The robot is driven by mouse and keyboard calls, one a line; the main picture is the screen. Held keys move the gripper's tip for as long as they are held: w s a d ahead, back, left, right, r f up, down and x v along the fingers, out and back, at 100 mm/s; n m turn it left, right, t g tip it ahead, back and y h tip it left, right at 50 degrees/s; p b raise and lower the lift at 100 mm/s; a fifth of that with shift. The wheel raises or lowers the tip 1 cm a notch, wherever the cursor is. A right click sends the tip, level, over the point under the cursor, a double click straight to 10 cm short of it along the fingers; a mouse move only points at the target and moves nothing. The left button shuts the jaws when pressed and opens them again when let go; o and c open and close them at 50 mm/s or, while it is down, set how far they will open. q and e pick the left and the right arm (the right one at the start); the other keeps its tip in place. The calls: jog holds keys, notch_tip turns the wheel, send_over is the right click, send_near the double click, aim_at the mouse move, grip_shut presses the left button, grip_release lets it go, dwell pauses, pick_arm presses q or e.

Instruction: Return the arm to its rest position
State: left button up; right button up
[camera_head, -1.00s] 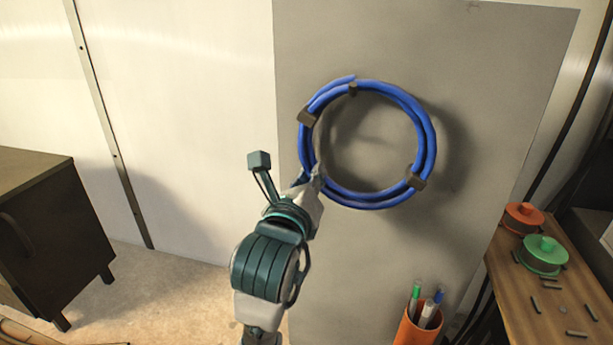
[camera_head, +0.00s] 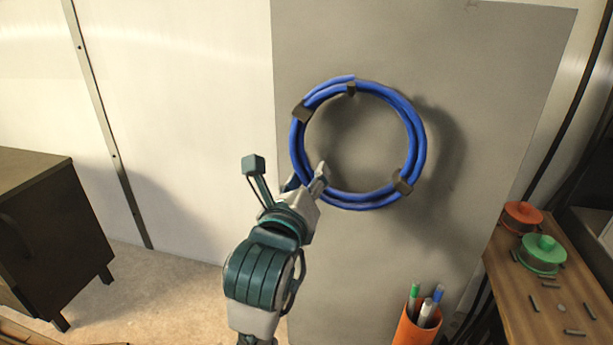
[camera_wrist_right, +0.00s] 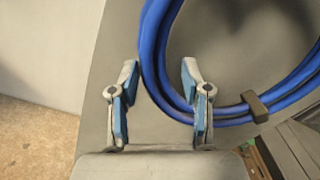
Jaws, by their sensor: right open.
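A blue cable coil (camera_head: 423,135) with dark clips hangs against a grey panel (camera_head: 480,60). A small dark peg (camera_head: 351,90) shows at its top. My right gripper (camera_head: 307,180) is at the coil's lower left, with its fingers spread apart. In the right wrist view the open fingers (camera_wrist_right: 160,95) stand to either side of part of the coil (camera_wrist_right: 155,60); I cannot tell whether the cable lies between them or just beyond. The right finger overlaps the coil there. My left gripper is not in view.
A wooden bench (camera_head: 540,310) at the right carries an orange spool (camera_head: 522,214), a green spool (camera_head: 543,262) and several small dark pieces. An orange cup (camera_head: 416,332) with pens stands at the bottom. A dark cabinet (camera_head: 40,230) stands at the left. The floor between cabinet and panel looks clear.

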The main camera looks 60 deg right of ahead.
jog(key=v, duration=0.7)
jog(key=shift+w, duration=0.1)
